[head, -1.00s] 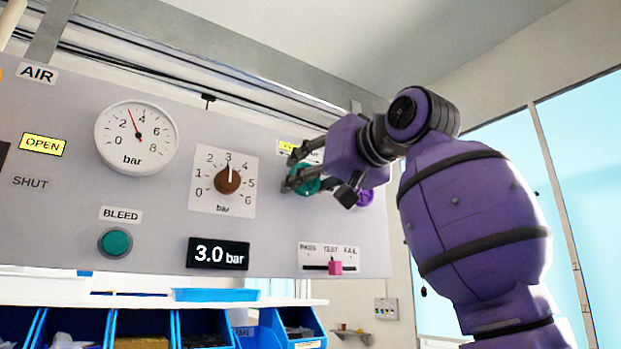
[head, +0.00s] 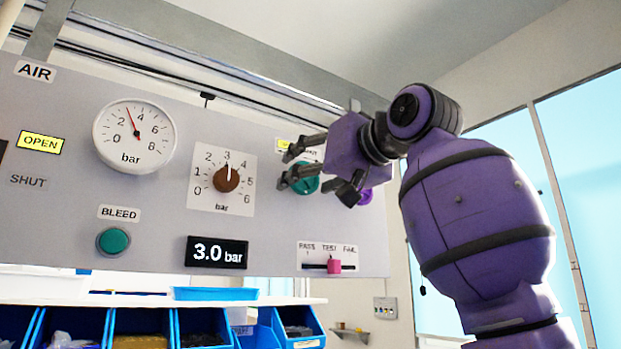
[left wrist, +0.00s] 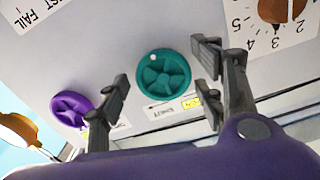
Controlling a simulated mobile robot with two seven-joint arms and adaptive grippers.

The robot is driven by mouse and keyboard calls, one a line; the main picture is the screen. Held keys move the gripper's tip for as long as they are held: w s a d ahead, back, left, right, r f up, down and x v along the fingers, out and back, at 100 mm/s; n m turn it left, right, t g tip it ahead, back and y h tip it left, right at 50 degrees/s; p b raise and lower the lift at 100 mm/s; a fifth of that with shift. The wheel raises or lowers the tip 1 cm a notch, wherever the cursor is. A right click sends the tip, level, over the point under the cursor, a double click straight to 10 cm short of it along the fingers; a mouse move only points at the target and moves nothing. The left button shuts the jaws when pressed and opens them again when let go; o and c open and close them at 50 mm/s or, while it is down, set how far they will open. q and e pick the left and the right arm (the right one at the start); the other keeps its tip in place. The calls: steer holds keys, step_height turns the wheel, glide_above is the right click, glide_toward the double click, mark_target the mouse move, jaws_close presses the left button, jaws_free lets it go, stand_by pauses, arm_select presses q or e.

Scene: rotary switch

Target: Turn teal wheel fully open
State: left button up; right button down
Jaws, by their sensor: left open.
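The teal wheel (head: 307,184) is on the grey panel, partly behind my gripper in the head view. It shows whole in the left wrist view (left wrist: 163,76), as a round spoked handwheel with a small pale mark near its rim. My left gripper (head: 287,166) is open at the wheel. In the left wrist view its fingers (left wrist: 165,78) stand on either side of the wheel with nothing gripped; contact cannot be told. A yellow label (left wrist: 188,103) and a white label (left wrist: 161,112) sit beside the wheel. My right gripper is not in view.
A purple wheel (left wrist: 71,108) is close beside the teal one. A brown rotary knob (head: 227,179), a pink slider (head: 334,266), a round gauge (head: 134,136) and a green bleed button (head: 113,240) are on the panel. Blue bins (head: 205,328) stand below it.

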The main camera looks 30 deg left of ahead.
arm_select(q)
steer(key=v, duration=1.1)
steer(key=shift+d, duration=0.35)
